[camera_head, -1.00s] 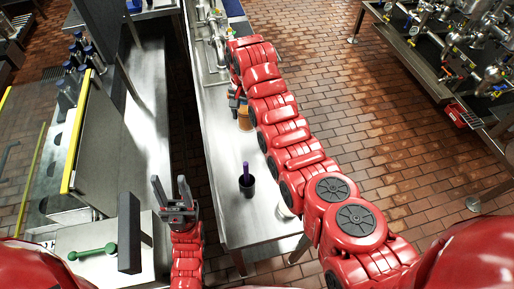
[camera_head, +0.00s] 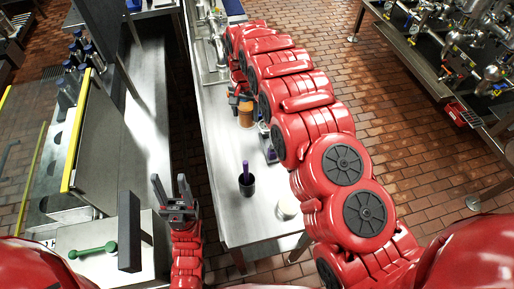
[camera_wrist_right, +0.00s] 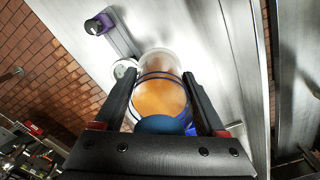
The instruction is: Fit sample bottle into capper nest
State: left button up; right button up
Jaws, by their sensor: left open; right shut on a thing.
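The sample bottle (camera_wrist_right: 160,92), clear with orange contents and dark bands, is between the fingers of my right gripper (camera_wrist_right: 165,100), which is shut on it. In the head view the bottle's orange body (camera_head: 246,115) shows beside my right gripper (camera_head: 240,100) over the steel bench; I cannot tell whether it touches the bench. My left gripper (camera_head: 176,198) is open and empty, left of the bench. A small grey device (camera_head: 268,146) stands on the bench nearer me than the bottle, partly hidden by my right arm; I cannot tell whether it is the capper nest.
A machine with a yellow-edged panel (camera_head: 100,140) stands at the left.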

aim_at(246, 127)
jog(key=shift+s+a+r, duration=0.1)
jog(key=shift+s, duration=0.65)
jog(key=shift+s+f, duration=0.1)
jog(key=shift+f, duration=0.2)
notch_tip(246, 127, down, 6)
jog(key=p, duration=0.2)
jog(key=shift+r+p, duration=0.2)
jog(key=shift+p, duration=0.2)
jog(key=shift+f, duration=0.5)
notch_tip(246, 127, down, 2)
jog(key=shift+f+p, duration=0.1)
jog(key=shift+p, duration=0.25)
jog(key=shift+f, duration=0.3)
jog(key=shift+f, duration=0.1)
